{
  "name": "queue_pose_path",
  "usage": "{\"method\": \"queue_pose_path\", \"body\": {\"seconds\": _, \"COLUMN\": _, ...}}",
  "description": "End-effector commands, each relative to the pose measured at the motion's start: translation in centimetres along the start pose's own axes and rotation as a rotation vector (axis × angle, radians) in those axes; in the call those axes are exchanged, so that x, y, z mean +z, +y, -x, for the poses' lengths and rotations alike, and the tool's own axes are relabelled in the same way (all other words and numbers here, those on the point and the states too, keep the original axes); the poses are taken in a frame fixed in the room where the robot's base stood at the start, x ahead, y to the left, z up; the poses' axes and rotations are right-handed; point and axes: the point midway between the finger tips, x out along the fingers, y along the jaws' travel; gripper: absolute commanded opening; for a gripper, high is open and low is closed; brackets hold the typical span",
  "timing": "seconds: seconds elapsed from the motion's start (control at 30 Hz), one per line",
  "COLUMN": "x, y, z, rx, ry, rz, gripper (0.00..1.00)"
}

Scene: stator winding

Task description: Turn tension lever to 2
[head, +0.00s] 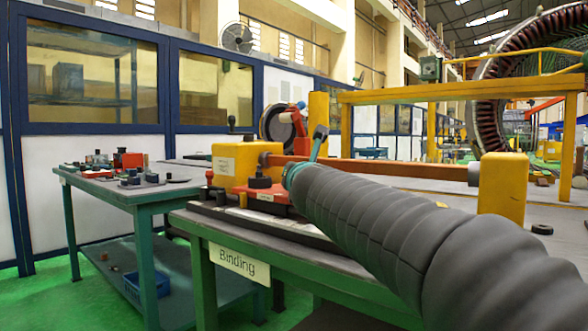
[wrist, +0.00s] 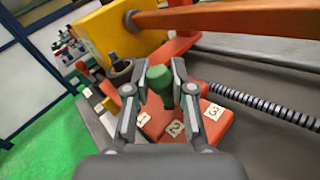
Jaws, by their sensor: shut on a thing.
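The tension lever has a green knob (wrist: 160,82) that sits between the two fingers of my gripper (wrist: 160,88) in the wrist view. My gripper is shut on this knob. The lever stands on a red-orange base plate (wrist: 222,124) with white labels: 1 (wrist: 143,119) at left, 2 (wrist: 175,129) in the middle and 3 (wrist: 214,111) at right. The fingers partly hide the lever's lower part, so I cannot tell exactly which number it points to. In the head view my sleeved arm reaches over the green bench to the red base (head: 264,197).
A yellow block (wrist: 108,35) with an orange bar (wrist: 225,20) stands just behind the lever. A dark knob (wrist: 120,70) is close to my left finger. A ribbed rod (wrist: 265,105) runs to the right. Another green table (head: 150,190) with parts stands at left.

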Motion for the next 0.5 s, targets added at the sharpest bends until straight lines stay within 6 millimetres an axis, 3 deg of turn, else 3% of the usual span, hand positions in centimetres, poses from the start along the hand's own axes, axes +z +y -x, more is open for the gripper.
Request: {"method": "queue_pose_path", "body": {"seconds": 0.5, "x": 0.15, "y": -0.13, "z": 0.03, "rx": 0.035, "ry": 0.009, "rz": -0.001, "gripper": 0.0}}
